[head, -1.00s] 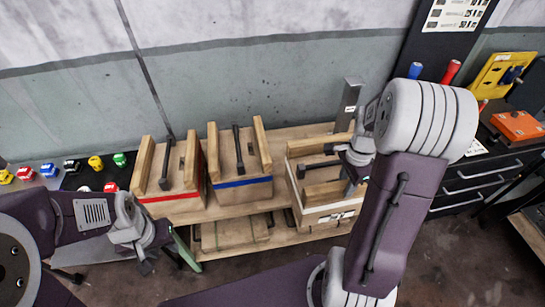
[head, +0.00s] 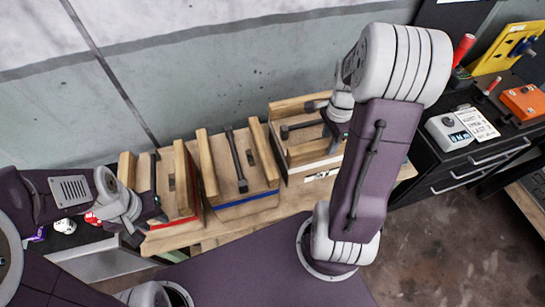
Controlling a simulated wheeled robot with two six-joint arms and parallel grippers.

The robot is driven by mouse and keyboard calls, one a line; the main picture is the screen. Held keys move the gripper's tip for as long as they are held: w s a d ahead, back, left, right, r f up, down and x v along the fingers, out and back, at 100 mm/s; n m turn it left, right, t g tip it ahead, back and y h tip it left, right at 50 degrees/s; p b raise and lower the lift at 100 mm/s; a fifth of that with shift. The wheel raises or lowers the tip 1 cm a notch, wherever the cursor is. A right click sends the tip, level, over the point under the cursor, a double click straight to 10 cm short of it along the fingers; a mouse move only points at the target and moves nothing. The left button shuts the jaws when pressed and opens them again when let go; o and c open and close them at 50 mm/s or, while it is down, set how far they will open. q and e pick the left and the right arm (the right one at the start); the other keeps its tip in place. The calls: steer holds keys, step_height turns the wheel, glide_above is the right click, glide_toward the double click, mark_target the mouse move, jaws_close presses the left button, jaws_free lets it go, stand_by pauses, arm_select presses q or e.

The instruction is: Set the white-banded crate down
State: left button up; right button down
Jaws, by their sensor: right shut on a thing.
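The white-banded crate (head: 306,172) is a wooden box at the back right of the wooden bench, with a white stripe low on its front. A dark bar handle (head: 298,128) crosses its inside. My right gripper (head: 334,132) is shut on the crate at the right end of this handle; my arm hides part of the grip and the crate's right side. Whether its underside touches the bench is unclear. My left gripper (head: 146,226) is open and empty, at the front left beside the red-banded crate (head: 190,220).
The blue-banded crate (head: 248,201) stands between the red-banded crate and the white-banded crate, close to both. Bare bench top (head: 285,205) shows in front of the white-banded crate. A black drawer cabinet (head: 480,165) with tools stands at the right. The wall is close behind.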

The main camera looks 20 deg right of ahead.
mark_target(323, 161)
steer(key=shift+s+r, duration=0.1)
step_height(323, 161, down, 6)
step_height(323, 161, down, 3)
steer(key=shift+s+f, duration=0.1)
steer(key=shift+f, duration=0.5)
steer(key=c, duration=1)
jaws_free()
steer(key=shift+f, duration=0.1)
steer(key=shift+c, duration=0.2)
